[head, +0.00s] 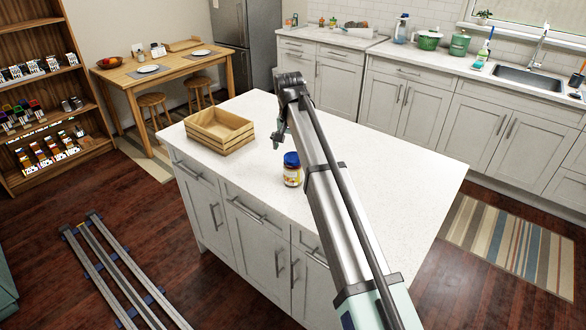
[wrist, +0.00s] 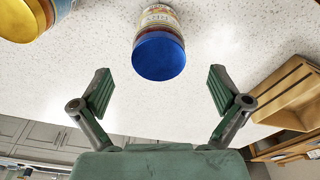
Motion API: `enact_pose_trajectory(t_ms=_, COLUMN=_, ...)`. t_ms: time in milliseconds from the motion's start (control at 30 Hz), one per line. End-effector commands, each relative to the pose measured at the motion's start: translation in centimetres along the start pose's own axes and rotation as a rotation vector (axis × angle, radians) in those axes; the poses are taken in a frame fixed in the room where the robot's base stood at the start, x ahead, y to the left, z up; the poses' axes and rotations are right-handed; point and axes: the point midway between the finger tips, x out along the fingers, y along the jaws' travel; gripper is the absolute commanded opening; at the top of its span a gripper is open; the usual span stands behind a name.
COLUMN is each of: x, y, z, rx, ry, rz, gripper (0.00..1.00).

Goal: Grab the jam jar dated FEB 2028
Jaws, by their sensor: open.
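A jam jar with a blue lid (head: 291,170) stands upright on the white island top (head: 400,170) in the head view. In the wrist view a blue-lidded jar (wrist: 159,55) lies ahead of my gripper, centred between the fingers and apart from them. Another jar with a gold-yellow lid (wrist: 20,20) is cut off at the upper left of the wrist view, with a blue edge beside it. My arm probably hides it in the head view. My gripper (wrist: 160,88) is open and empty; in the head view it hangs above the counter (head: 279,138). No date is legible.
An open wooden crate (head: 222,142) stands on the island's left part, right of the fingers in the wrist view (wrist: 290,95). The island top around the jar is mostly clear. A stocked shelf (head: 75,95), a dining table (head: 130,75) and a sink counter (head: 460,65) stand farther away.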

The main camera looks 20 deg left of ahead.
Motion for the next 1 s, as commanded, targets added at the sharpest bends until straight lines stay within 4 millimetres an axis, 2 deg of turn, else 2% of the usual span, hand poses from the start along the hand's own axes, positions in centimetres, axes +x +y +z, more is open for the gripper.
enact_pose_trajectory(t_ms=100, x=1.1, y=0.0, z=0.0, rx=0.000, ry=0.000, rz=0.000, gripper=0.99)
enact_pose_trajectory(t_ms=433, x=2.8, y=0.1, z=-0.1, rx=0.000, ry=0.000, rz=0.000, gripper=0.99)
enact_pose_trajectory(t_ms=700, x=6.3, y=0.2, z=-0.2, rx=0.000, ry=-0.001, rz=0.000, gripper=0.99)
enact_pose_trajectory(t_ms=967, x=6.9, y=0.2, z=-0.3, rx=0.000, ry=0.001, rz=-0.001, gripper=0.99)
enact_pose_trajectory(t_ms=1000, x=6.9, y=0.2, z=-0.2, rx=0.000, ry=0.001, rz=-0.001, gripper=0.95)
